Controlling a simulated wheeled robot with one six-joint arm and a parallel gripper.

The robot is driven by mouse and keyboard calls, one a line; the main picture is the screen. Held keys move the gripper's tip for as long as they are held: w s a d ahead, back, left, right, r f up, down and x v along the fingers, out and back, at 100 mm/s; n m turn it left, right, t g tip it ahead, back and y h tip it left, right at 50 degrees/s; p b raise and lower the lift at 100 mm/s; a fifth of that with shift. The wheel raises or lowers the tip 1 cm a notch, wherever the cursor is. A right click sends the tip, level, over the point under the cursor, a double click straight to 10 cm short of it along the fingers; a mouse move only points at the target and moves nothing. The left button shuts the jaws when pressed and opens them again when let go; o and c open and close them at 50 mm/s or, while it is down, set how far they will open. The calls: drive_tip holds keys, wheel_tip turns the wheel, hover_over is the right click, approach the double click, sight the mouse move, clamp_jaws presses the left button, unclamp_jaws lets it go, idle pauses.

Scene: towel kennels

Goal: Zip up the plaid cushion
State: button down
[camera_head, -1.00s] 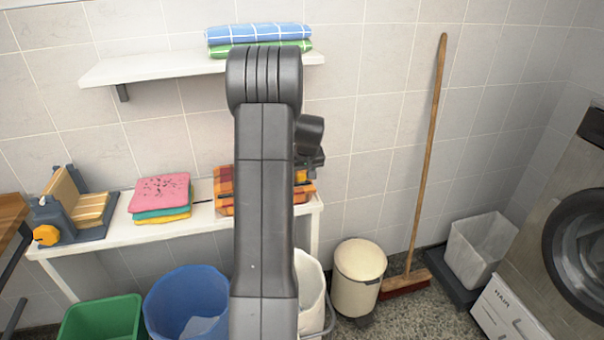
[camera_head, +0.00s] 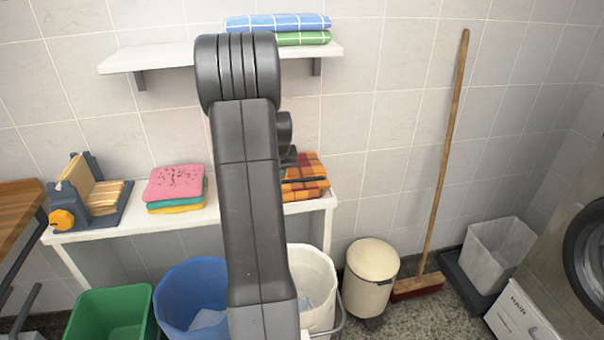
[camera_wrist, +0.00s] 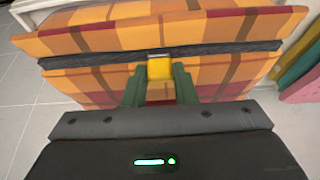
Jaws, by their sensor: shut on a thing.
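The plaid cushion (camera_head: 308,172), orange, yellow and dark red, lies on the white bench, its left part hidden behind my arm in the head view. In the wrist view the cushion (camera_wrist: 100,38) fills the upper part, with a dark zip band (camera_wrist: 220,52) running across it. My gripper (camera_wrist: 160,80) is shut on the yellow zip pull (camera_wrist: 160,67), which sits on the band near mid-picture. The gripper's fingers are hidden in the head view. I cannot tell how much of the zip is closed.
A stack of pink, teal and yellow cloths (camera_head: 175,184) lies left on the bench (camera_head: 135,226). A grey device with a yellow knob (camera_head: 62,219) stands further left. Blue (camera_head: 172,300), green (camera_head: 105,310) and white buckets (camera_head: 318,275) stand below. A shelf (camera_head: 150,58) holds folded towels above.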

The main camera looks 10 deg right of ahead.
drive_tip(key=a, duration=0.6)
drive_tip(key=a+b, duration=0.1)
drive_tip(key=a, duration=0.4)
drive_tip(key=shift+s+a, duration=0.2)
drive_tip(key=shift+a, duration=0.2)
drive_tip(key=c, duration=1.2)
unclamp_jaws()
drive_tip(key=shift+o, duration=0.2)
drive_tip(key=b+v, duration=0.1)
drive_tip(key=v, duration=1.3)
drive_tip(key=shift+w, duration=0.1)
